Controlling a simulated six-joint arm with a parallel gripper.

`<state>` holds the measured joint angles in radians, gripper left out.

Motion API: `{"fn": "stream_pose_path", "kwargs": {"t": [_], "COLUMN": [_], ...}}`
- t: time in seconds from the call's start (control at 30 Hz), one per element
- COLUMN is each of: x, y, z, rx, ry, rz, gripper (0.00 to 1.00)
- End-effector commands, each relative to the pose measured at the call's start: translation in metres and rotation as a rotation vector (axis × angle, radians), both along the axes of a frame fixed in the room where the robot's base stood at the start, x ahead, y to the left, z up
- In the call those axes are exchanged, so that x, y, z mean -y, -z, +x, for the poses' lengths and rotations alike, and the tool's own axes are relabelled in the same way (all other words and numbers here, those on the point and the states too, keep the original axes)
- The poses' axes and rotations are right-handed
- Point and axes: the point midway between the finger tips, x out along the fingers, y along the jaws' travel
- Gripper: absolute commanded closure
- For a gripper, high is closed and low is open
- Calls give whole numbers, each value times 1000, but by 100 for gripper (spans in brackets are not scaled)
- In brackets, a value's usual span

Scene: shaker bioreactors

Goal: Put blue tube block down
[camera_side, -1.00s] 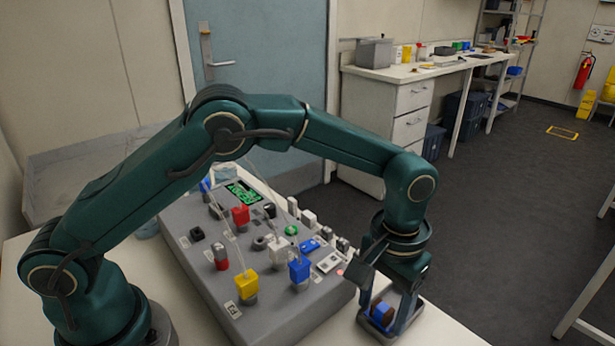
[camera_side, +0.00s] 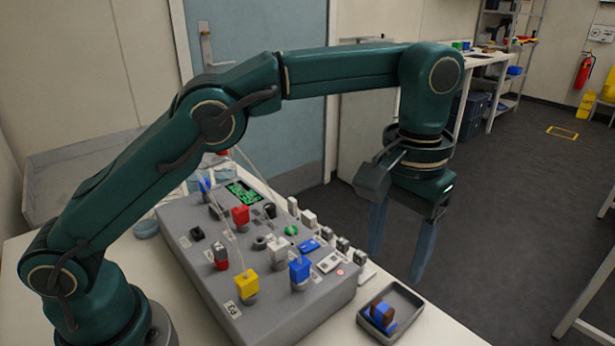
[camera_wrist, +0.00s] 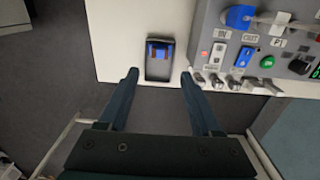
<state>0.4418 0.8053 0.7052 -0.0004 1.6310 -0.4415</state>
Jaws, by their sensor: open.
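The blue tube block (camera_side: 381,313) lies in a small dark grey tray (camera_side: 408,297) at the front right of the white table; a brown part shows on it. In the wrist view the block (camera_wrist: 160,50) sits toward the far end of the tray (camera_wrist: 158,75). My gripper (camera_side: 398,265) is open and empty, raised above the tray and a little beyond it in the side view. In the wrist view its two fingers (camera_wrist: 158,75) are spread apart, with the tray between and beyond their tips. Nothing is between the fingers.
A grey bioreactor panel (camera_side: 290,322) stands left of the tray, with blue, yellow, red and white blocks, thin tubes, knobs and a green display. The table edge (camera_side: 450,325) is close to the tray. Open floor lies beyond.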

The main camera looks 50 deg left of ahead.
Motion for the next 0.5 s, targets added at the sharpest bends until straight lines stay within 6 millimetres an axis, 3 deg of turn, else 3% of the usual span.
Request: {"fn": "stream_pose_path", "kwargs": {"t": [0.3, 0.5], "x": [-3, -28], "y": [-14, -43], "z": [-1, -6], "rx": [4, 64], "ry": [-1, -6], "rz": [-2, -26], "gripper": [34, 34]}}
